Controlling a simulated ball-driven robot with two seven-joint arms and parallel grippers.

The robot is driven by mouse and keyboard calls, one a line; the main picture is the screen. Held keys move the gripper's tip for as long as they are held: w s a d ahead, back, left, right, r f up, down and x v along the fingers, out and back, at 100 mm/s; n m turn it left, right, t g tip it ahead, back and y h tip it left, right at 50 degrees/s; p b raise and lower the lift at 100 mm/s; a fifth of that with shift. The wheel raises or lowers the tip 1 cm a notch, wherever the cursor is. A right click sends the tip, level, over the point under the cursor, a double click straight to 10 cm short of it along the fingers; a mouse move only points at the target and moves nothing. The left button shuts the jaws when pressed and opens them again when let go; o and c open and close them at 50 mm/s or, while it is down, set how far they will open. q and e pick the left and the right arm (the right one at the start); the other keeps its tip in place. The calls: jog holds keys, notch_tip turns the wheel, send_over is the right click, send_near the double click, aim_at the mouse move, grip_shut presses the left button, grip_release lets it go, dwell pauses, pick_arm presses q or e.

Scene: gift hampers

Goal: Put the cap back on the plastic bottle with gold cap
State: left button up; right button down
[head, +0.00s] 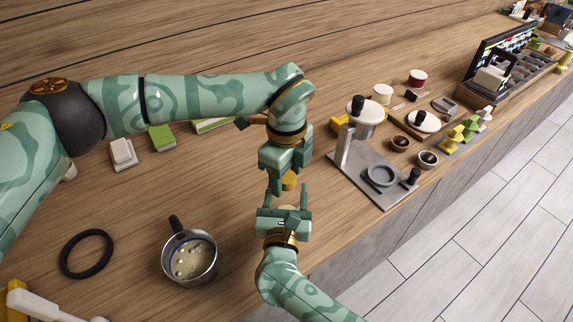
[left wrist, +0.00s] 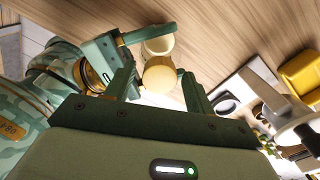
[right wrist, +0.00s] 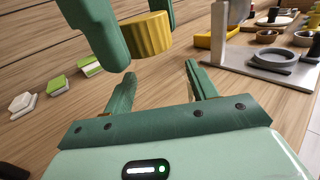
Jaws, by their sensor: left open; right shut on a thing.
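The gold cap (head: 289,181) is between the fingertips of my left gripper (head: 287,182), which is open and comes down from above. The ridged side of the cap shows in the right wrist view (right wrist: 147,35), and its round face shows in the left wrist view (left wrist: 160,76). My right gripper (head: 284,203) is just below, shut on the plastic bottle. A pale part of the bottle (left wrist: 158,45) shows beside the cap in the left wrist view. The bottle is mostly hidden, and I cannot tell whether the cap sits on its mouth.
A metal pot (head: 190,258) with pale contents and a black ring (head: 86,254) are at the left front. A metal stand (head: 378,178) is close on the right. Green-and-white blocks (head: 162,138) lie behind. The wood around the pot is clear.

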pick_arm(q)
jog(key=c, duration=1)
jog(key=m, duration=2.2)
jog(key=shift+m, duration=0.4)
jog(key=m, duration=0.8)
jog(key=shift+f, duration=0.1)
jog(key=o, duration=1.1)
